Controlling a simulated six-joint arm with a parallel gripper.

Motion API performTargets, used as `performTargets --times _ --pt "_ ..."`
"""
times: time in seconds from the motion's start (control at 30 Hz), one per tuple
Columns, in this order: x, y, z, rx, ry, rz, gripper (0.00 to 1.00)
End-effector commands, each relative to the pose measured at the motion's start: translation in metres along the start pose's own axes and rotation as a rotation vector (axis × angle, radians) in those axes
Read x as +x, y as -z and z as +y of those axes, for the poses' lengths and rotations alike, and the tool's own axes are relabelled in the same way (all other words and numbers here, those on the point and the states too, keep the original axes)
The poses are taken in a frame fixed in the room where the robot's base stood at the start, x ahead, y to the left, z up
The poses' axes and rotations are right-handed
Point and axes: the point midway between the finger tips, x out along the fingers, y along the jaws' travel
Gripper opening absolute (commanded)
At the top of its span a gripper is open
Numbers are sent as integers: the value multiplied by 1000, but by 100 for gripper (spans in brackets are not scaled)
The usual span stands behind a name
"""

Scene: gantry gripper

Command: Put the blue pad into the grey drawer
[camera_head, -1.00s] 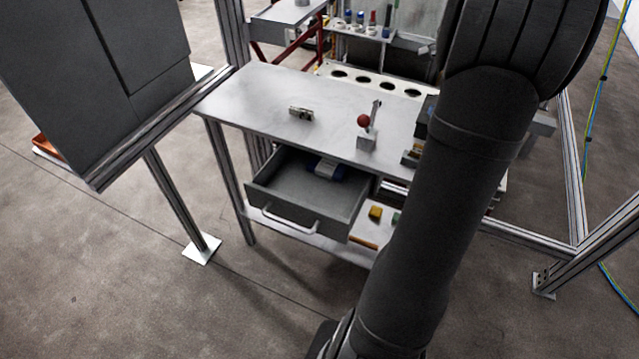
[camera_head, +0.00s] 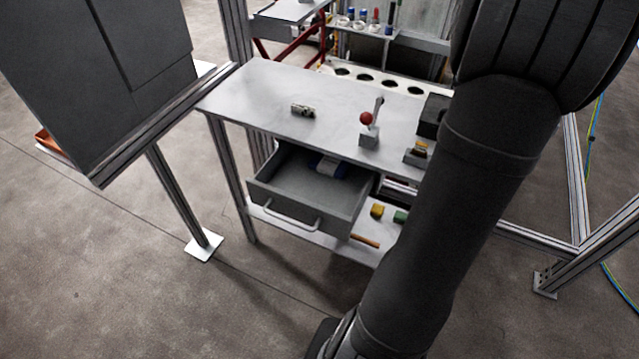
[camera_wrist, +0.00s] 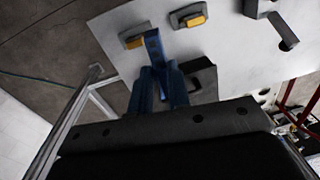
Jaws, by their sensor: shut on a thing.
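In the wrist view my gripper (camera_wrist: 162,85) has blue fingers close together, shut on a blue pad (camera_wrist: 152,42) that sticks out beyond the tips. The pad is over or beside the pale tabletop; its exact height cannot be told. In the head view the grey drawer (camera_head: 262,205) under the table is pulled open, its handle facing the front. A blue and white object (camera_head: 330,167) lies at the back inside it, partly under the tabletop. My gripper is hidden in the head view behind my arm.
The table (camera_head: 260,95) carries a small metal part (camera_head: 303,110), a red-ball lever (camera_head: 367,119), a dark box (camera_head: 432,115) and a grey block with an orange top (camera_head: 418,152). Yellow and green blocks (camera_head: 377,211) lie on the shelf below. A grey cabinet (camera_head: 100,70) stands left.

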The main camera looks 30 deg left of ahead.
Motion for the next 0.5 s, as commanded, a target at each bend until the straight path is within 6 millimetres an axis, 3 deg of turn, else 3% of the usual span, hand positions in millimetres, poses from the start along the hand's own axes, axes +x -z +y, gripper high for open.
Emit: performTargets --times 0.23,0.5 --pt "51 -52 -59 105 -13 3 0" --pt "113 -140 -121 265 -32 11 0"
